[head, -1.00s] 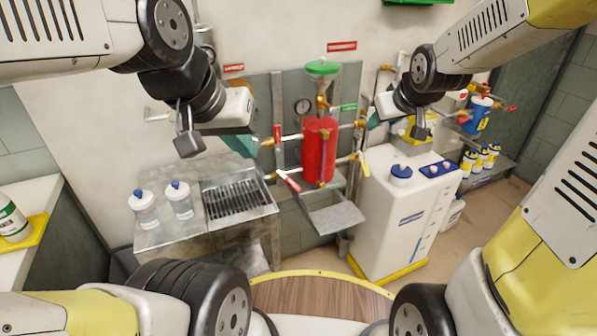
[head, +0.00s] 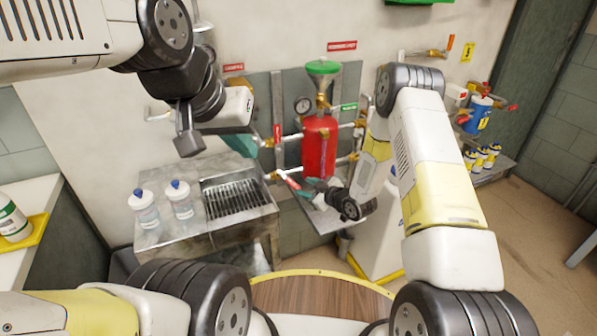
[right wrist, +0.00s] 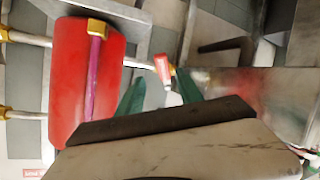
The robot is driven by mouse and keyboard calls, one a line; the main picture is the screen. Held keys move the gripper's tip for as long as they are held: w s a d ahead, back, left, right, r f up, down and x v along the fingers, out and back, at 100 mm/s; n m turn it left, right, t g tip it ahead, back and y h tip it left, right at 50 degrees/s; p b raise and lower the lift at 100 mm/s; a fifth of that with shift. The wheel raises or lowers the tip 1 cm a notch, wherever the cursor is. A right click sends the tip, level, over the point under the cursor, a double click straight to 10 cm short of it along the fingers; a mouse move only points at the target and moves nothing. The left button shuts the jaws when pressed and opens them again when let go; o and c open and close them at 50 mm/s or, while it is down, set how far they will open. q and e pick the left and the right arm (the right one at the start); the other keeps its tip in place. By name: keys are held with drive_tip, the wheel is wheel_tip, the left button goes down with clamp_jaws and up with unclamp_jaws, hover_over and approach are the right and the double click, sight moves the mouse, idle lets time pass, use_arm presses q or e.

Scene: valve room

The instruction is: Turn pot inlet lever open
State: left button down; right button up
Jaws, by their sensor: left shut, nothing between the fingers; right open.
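The red pot (head: 320,147) stands upright against the wall panel, with a green funnel on top and pipes at its sides. A lever with a red and white handle (head: 287,179) sits on the lower left pipe; another red handle (head: 277,133) stands upright on the upper left pipe. I cannot tell by label which is the inlet. My right gripper (head: 302,190) is open close to the lower lever. In the right wrist view a red and white handle (right wrist: 162,70) shows between its green fingers, apparently untouched. My left gripper (head: 248,143) is shut and empty, left of the pot.
A metal sink table (head: 265,220) with two bottles stands left of the pot. A drip tray (head: 325,222) is below the pot, partly behind my right wrist. A white tank (head: 380,235) stands to the right, mostly behind my right arm. A pressure gauge (head: 303,105) sits beside the pot.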

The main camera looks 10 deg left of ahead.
sight(295, 185)
drive_tip(key=x, duration=0.8)
drive_tip(key=shift+s+a+f, duration=0.15)
drive_tip(key=shift+s+f, duration=0.05)
drive_tip(key=shift+s, duration=0.05)
clamp_jaws()
idle(1.1)
